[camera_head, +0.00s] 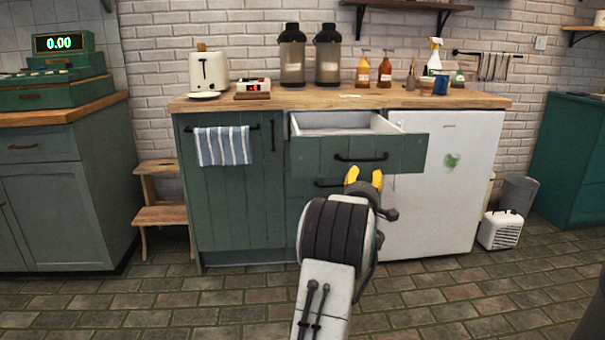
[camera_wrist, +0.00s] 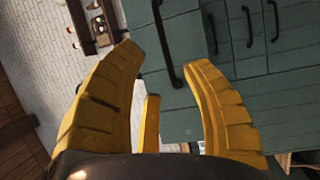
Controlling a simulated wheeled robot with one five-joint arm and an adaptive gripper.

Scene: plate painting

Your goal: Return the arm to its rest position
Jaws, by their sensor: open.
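My gripper (camera_head: 364,178) has yellow fingers and is at the front of the green cabinet (camera_head: 235,195), just below the handle of the open top drawer (camera_head: 400,151). In the wrist view my gripper (camera_wrist: 165,80) is open with nothing between its fingers. The drawer front and its dark handle (camera_wrist: 163,45) lie beyond the fingertips. My arm reaches forward from the bottom of the head view. Whether the fingers touch the cabinet cannot be told.
The drawer sticks out from under the wooden counter (camera_head: 230,103). A white fridge door (camera_head: 450,200) with a green mark is on the right. A wooden step stool (camera_head: 160,215) stands left. The tiled floor (camera_head: 200,310) in front is clear.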

